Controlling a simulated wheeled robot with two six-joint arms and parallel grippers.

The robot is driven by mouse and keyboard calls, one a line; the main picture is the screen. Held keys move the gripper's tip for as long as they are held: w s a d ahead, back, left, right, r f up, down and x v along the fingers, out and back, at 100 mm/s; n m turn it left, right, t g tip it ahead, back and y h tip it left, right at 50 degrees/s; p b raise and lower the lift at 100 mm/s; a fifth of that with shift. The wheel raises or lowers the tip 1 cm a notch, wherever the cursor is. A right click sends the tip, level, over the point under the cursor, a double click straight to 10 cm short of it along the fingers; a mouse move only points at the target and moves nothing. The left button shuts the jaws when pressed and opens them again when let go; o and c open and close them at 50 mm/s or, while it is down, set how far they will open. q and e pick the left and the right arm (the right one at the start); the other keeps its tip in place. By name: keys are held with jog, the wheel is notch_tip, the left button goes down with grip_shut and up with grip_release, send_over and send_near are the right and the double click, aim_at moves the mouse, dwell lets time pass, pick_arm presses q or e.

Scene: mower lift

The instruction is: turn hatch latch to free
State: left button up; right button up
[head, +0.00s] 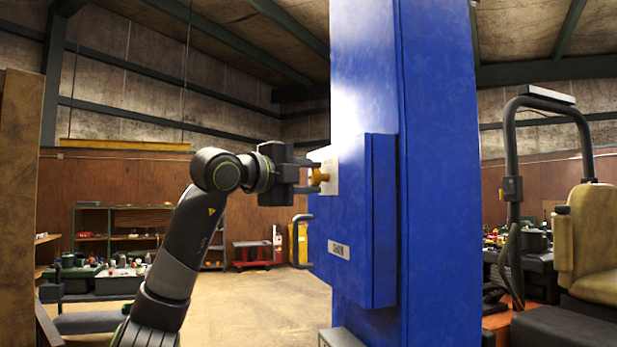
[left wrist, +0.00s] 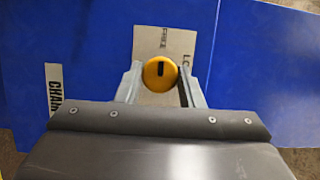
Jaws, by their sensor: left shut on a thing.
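The hatch latch is a round yellow knob (head: 319,177) on a pale plate on the blue hatch (head: 352,215). In the left wrist view the knob (left wrist: 160,76) sits between my two fingers, with a short black mark running up and down on its face. The plate (left wrist: 178,40) carries the word FREE above the knob and a partly cut-off word starting LO at upper right. The mark points roughly toward FREE. My left gripper (head: 311,176) is shut on the knob from the left. My right gripper is not in view.
A grey bar handle (head: 300,242) sticks out from the hatch's left edge, below my gripper. A CHAIN label (head: 339,250) is on the hatch. The tall blue column (head: 440,150) stands behind it. A seat and roll bar (head: 513,190) are at right.

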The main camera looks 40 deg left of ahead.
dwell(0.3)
pick_arm(q)
jog(key=o, duration=1)
jog(key=shift+c, duration=0.2)
jog(key=shift+s, duration=0.1)
jog(key=shift+s+f+b, duration=0.1)
jog(key=shift+s+b, duration=0.2)
jog(key=shift+b, duration=0.05)
jog(key=s+a+b, duration=0.1)
jog(key=s+b, duration=0.5)
jog(key=s, duration=1)
jog(key=shift+s+a, duration=0.25)
jog(key=shift+s, duration=0.05)
